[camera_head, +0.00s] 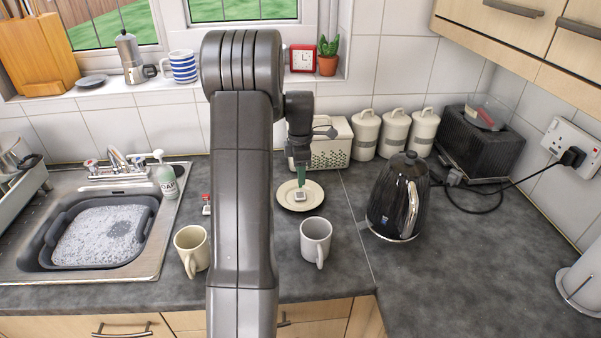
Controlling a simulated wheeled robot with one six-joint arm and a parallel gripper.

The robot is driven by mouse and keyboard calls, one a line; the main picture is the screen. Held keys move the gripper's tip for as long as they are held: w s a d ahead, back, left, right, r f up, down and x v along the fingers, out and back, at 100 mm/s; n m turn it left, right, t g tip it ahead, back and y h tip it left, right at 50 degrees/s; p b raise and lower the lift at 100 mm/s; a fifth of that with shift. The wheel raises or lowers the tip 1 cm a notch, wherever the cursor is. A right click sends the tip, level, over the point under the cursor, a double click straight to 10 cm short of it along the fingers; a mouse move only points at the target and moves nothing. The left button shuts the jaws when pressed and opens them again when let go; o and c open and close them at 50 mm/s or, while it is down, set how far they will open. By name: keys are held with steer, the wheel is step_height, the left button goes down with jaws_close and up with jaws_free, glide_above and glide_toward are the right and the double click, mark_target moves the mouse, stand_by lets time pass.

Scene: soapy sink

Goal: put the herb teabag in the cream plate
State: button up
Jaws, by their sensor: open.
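The cream plate (316,201) lies on the dark worktop, right of my arm. A small pale teabag (299,196) lies on the plate, with a green part, seemingly its tag, standing up from it just under my gripper; I take it for the herb teabag. My gripper (301,164) points down over the plate, open, with its fingertips close to the green part. The fingers are small and dark here, so I cannot tell whether they touch it.
A cream mug (191,251) and a grey mug (316,240) stand in front. A red-tagged item (206,205) lies left of my arm. A black kettle (397,200) stands right of the plate. A cream bread bin (330,145) is behind.

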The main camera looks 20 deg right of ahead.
step_height(320, 180, up, 5)
steer(key=p, duration=0.3)
steer(key=shift+r, duration=0.15)
steer(key=shift+a, duration=0.1)
